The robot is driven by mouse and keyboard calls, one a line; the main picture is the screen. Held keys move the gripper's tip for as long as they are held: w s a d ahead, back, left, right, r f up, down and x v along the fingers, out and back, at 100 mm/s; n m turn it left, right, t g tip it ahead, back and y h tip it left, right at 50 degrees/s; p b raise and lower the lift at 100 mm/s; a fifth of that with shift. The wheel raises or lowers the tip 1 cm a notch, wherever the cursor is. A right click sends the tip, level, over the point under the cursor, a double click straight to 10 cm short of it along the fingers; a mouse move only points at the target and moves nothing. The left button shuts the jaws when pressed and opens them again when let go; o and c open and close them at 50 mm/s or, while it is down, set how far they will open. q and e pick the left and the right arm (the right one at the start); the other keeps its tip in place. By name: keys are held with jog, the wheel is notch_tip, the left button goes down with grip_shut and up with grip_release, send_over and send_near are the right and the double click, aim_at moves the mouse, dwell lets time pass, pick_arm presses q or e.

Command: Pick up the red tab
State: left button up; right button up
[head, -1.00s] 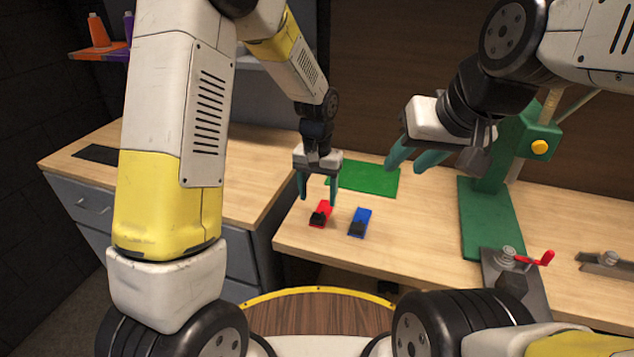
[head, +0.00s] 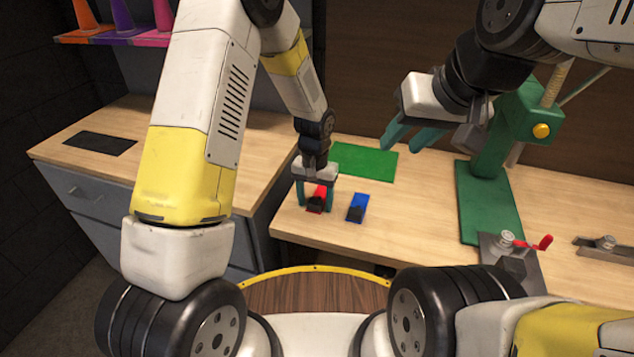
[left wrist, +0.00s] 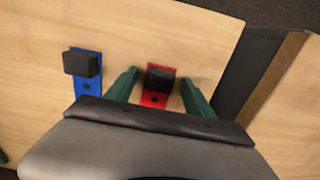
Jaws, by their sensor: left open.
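The red tab (head: 321,191) with a black block on it lies on the wooden workbench near its front left corner. In the left wrist view the red tab (left wrist: 148,99) lies between the two green fingers. My left gripper (head: 315,205) is open and low over the red tab, one finger on each side; I cannot tell whether the fingers touch it. It also shows in the left wrist view (left wrist: 157,92). My right gripper (head: 414,139) is raised above the bench to the right, its green fingers apart and nothing visible between them.
A blue tab (head: 358,204) with a black block lies just right of the red tab. A green mat (head: 364,162) lies behind them. A green press (head: 489,190) and a red-handled clamp (head: 521,246) stand to the right. The bench edge is close by.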

pick_arm(q)
jog(key=c, duration=1.3)
jog(key=shift+c, duration=0.2)
jog(key=shift+r, duration=0.15)
